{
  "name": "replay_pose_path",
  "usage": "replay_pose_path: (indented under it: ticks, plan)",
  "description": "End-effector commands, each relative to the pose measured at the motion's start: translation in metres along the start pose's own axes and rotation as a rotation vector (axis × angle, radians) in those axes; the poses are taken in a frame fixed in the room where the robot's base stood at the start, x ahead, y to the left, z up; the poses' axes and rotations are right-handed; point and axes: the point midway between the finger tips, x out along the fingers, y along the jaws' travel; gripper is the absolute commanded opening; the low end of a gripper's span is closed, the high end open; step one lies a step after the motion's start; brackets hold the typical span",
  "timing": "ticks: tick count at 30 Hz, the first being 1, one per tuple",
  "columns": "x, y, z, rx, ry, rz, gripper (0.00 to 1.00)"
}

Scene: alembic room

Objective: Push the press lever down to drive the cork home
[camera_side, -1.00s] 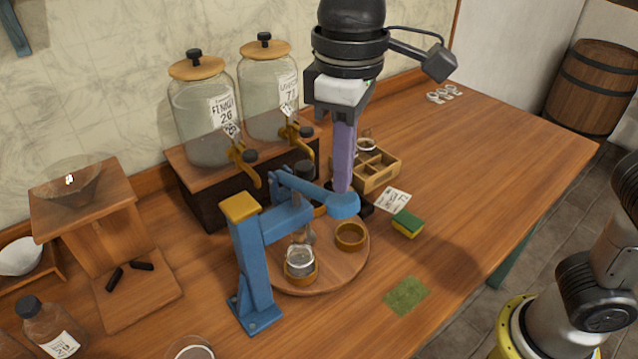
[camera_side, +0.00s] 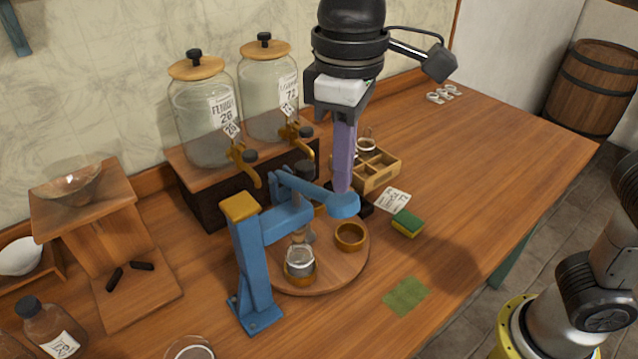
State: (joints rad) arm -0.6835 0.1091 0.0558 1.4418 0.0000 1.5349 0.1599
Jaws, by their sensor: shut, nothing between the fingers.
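The blue press (camera_side: 252,260) stands on the table with a yellow cap on its post. Its blue lever (camera_side: 318,196) reaches out to the right, ending in a rounded tip. My gripper (camera_side: 343,188) is shut and empty, pointing down. Its purple fingers meet the lever tip in the picture; whether they touch its top or stand just behind it I cannot tell. A small glass bottle (camera_side: 299,262) stands in a ring holder on the round wooden turntable (camera_side: 335,276), under the press arm. The cork cannot be made out clearly.
An empty ring holder (camera_side: 350,236) sits on the turntable. Two large jars with taps (camera_side: 203,120) stand behind on a wooden stand. A sponge (camera_side: 407,222), a green cloth (camera_side: 406,295) and a divided wooden box (camera_side: 376,171) lie to the right.

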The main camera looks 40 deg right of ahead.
Motion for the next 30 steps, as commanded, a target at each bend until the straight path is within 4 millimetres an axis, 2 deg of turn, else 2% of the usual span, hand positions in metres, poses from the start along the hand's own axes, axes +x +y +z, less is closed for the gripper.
replay_pose_path:
  ticks: [30]
  plan:
    - [0.026,0.0,0.0,0.0,0.0,0.0,0.0]
